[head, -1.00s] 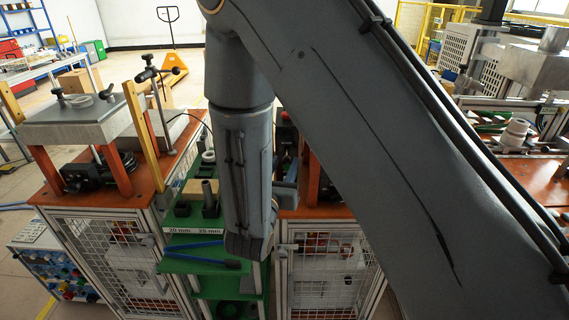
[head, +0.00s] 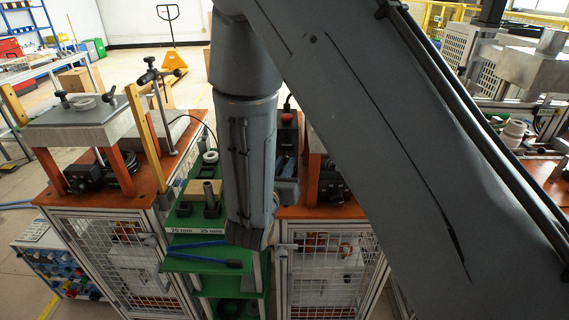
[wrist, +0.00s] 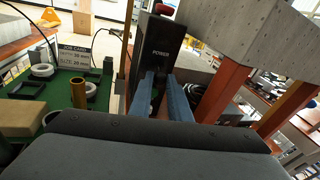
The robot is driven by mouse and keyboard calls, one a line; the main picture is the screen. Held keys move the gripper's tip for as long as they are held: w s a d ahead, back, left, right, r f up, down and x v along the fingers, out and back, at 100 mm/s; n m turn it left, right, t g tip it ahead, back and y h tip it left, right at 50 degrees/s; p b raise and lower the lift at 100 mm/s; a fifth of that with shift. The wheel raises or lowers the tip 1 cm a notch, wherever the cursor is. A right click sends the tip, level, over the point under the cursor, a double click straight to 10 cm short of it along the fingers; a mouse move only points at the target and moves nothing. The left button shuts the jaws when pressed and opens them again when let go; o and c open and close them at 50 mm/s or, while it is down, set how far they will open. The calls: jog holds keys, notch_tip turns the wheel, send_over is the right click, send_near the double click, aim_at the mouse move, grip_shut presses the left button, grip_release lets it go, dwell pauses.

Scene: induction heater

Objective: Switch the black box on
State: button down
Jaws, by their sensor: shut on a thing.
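The black box (wrist: 160,45) stands upright straight ahead of my gripper in the wrist view, with the label POWER on its front face. A red button sits on its top. In the head view the black box (head: 287,140) shows between my arm link and an orange post. My gripper (wrist: 164,88) has its two blue fingers at the box's front, just below the label. The fingers are shut on a small dark part there, which looks like the power switch. The fingers hide most of it, so its position cannot be read. My arm hides part of the gripper (head: 288,188) in the head view.
A green board (head: 180,222) with rings, tubes and a wooden block lies left of my gripper. A grey slab (wrist: 245,35) on orange posts (wrist: 222,95) stands close on the right. A second slab (head: 75,125) on posts stands on the left bench.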

aim_at(284, 150)
jog(key=r+g+p, duration=0.1)
jog(key=g+p, duration=0.1)
jog(key=p, duration=0.2)
jog(key=r+n+g+y+p, duration=0.1)
jog(key=g+p, duration=0.1)
jog(key=p, duration=0.2)
jog(key=r+g+p, duration=0.2)
jog(key=g+p, duration=0.1)
jog(key=p, duration=0.1)
jog(key=shift+w+r, duration=0.1)
jog(key=shift+w, duration=0.2)
jog(key=shift+w+n+g+y+p, duration=0.1)
jog(key=shift+n+g+y+p, duration=0.2)
jog(key=shift+g+p, duration=0.4)
jog(key=shift+w+p, duration=0.1)
jog(key=shift+p, duration=0.25)
jog(key=c, duration=1.7)
grip_release()
jog(key=shift+o, duration=0.2)
